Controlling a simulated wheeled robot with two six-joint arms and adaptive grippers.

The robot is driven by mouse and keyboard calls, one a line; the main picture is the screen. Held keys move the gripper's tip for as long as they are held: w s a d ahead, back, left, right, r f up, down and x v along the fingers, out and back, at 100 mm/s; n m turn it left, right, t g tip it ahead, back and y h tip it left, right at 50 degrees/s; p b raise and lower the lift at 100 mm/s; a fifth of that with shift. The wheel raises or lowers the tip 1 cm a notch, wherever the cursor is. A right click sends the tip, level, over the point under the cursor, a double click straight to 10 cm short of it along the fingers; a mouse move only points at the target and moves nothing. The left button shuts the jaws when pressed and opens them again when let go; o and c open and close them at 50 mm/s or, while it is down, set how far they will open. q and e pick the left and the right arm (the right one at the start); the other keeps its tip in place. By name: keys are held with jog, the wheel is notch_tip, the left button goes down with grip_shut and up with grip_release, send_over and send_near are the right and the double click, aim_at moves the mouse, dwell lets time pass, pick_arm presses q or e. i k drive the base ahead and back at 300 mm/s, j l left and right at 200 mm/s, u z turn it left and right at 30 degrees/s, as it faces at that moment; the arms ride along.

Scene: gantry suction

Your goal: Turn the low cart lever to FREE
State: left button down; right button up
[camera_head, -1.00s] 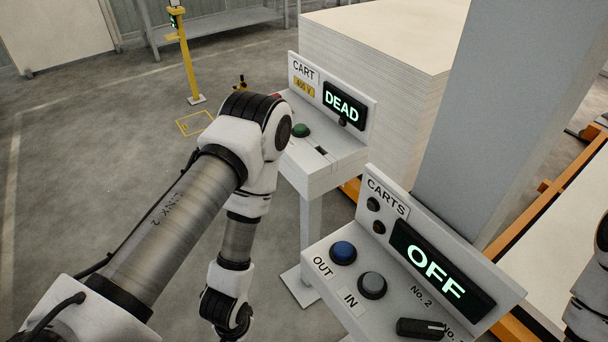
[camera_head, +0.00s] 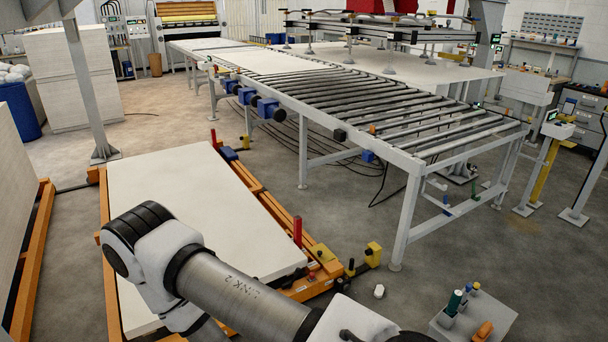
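An orange cart (camera_head: 33,275) and a second low orange cart (camera_head: 268,200) stand on the floor at the left; the second bears a white board (camera_head: 190,195). At the second cart's near right corner are an upright red post (camera_head: 297,231), a yellow block (camera_head: 322,252) and a yellow-and-black fitting (camera_head: 373,253) low over the floor. I cannot tell which of these is the lever, and no FREE marking is readable. One of my arms crosses the lower left, covering part of the board and cart. Neither gripper is in view.
A roller conveyor (camera_head: 400,158) on grey legs runs across the middle. A small grey box with knobs (camera_head: 472,322) is at the lower right. A grey post (camera_head: 88,85) stands at left. Floor is open between cart and conveyor, with cables under the conveyor.

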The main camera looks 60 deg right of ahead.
aim_at(298, 271)
jog(key=k+l+z, duration=0.2)
jog(key=z, duration=0.2)
jog(key=k+l+z, duration=0.1)
jog(key=l+z, duration=0.25)
jog(key=k+l+z, duration=0.15)
jog(key=l+z, duration=0.45)
jog(key=z, duration=0.15)
jog(key=i+u, duration=0.1)
jog(key=i, duration=0.35)
jog(key=i+l+u, duration=0.1)
jog(key=i, duration=0.35)
jog(key=i+l+u, duration=0.1)
jog(key=i, duration=0.3)
jog(key=i+l+u, duration=0.1)
jog(key=i+l, duration=0.15)
jog(key=i, duration=0.2)
